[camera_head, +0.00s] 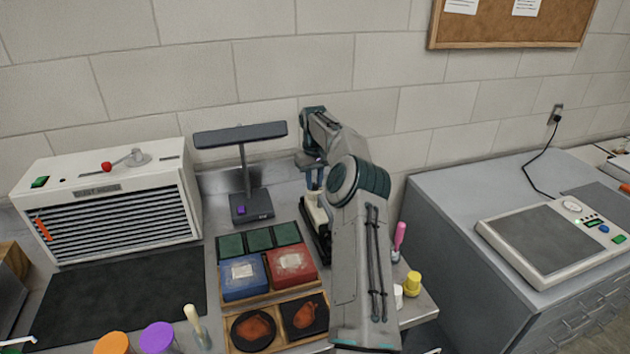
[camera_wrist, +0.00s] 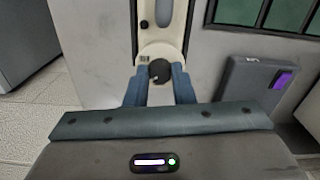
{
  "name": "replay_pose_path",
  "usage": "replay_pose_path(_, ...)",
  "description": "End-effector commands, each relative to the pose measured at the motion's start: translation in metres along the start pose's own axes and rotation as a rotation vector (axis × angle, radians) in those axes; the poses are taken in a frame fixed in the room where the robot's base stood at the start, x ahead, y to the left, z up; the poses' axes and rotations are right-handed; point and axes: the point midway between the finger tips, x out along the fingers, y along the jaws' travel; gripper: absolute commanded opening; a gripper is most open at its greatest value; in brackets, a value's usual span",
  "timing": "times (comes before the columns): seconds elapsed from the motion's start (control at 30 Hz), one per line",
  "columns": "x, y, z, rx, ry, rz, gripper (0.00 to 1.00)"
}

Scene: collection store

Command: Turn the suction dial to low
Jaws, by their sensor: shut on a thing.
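My gripper (camera_head: 314,180) is low over the back of the bench, beside a cream device (camera_head: 316,212) that stands against a black holder. The wrist view shows this cream device (camera_wrist: 160,45) with a dark round dial (camera_wrist: 160,71) on a pale round plate. My two blue fingers (camera_wrist: 159,84) are closed on either side of the dial and appear to touch it. A small marking shows on the plate at the dial's upper left, but I cannot read it. I cannot tell which setting the dial points to. In the head view, my arm hides part of the device.
A lamp (camera_head: 240,135) with a purple button stands close left of my gripper. A louvred white box (camera_head: 108,205) is at far left. A tray of green, blue and red boxes (camera_head: 291,265) lies in front. A flat panel unit (camera_head: 560,238) sits on the right cabinet.

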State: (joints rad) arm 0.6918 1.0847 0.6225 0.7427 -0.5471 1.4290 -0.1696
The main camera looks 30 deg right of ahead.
Motion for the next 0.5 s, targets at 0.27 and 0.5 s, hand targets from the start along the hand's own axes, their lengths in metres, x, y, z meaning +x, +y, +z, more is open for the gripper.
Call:
replay_pose_path(0.27,-0.0034,0.0001,-0.0005,-0.108,0.001,0.002,0.0)
replay_pose_path(0.5,-0.0039,0.0003,-0.0002,-0.307,-0.001,0.002,0.0)
